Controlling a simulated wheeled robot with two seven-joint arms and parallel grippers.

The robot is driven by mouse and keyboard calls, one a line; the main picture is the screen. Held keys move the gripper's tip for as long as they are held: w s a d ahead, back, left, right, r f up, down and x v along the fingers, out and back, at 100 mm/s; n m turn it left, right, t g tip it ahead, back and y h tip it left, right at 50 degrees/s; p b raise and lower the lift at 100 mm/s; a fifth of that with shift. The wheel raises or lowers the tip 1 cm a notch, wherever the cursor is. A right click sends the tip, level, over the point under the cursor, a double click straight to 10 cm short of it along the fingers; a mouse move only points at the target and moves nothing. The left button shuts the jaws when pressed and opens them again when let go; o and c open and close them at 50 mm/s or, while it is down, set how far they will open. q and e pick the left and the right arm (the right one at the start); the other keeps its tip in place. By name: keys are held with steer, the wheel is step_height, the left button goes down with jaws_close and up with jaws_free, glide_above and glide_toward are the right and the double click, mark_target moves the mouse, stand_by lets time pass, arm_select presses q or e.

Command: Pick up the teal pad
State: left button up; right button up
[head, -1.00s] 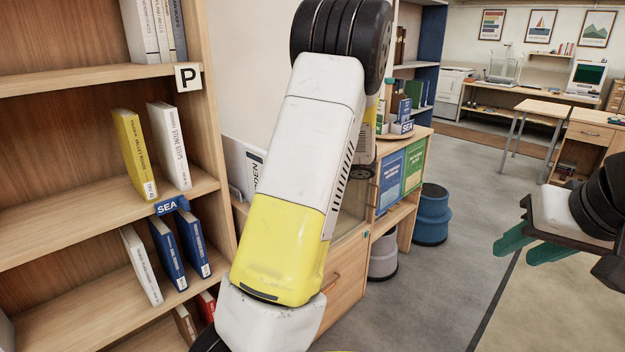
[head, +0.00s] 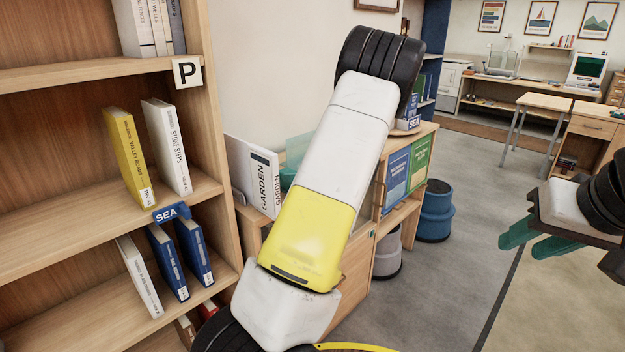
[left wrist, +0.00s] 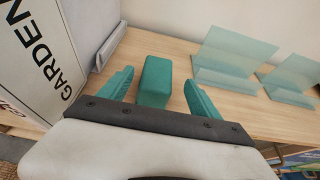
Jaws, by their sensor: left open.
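A teal pad (left wrist: 155,82), a small block, stands on the light wooden top of a low cabinet in the left wrist view. My left gripper (left wrist: 159,86) is open, with one teal finger on each side of the pad. Gaps show between the pad and both fingers. In the head view my left arm covers most of that cabinet top, and I cannot clearly make out the pad there. My right gripper (head: 521,241) is open and empty over the floor at the right.
A white GARDEN book (head: 252,177) stands left of the pad, by a bookend. Clear bookends (left wrist: 230,58) stand to the pad's right. A tall bookshelf (head: 225,150) is close at left. Blue stool (head: 435,212) stands beyond the cabinet.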

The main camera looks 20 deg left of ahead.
arm_select(q)
steer(key=x, duration=0.5)
steer(key=shift+s, duration=0.15)
steer(key=shift+r, duration=0.1)
steer(key=c, duration=1.5)
step_height(320, 180, up, 10)
steer(key=shift+r, duration=0.1)
steer(key=shift+c, duration=0.2)
steer(key=o, duration=0.8)
steer(key=shift+c, duration=0.2)
steer(key=c, duration=0.5)
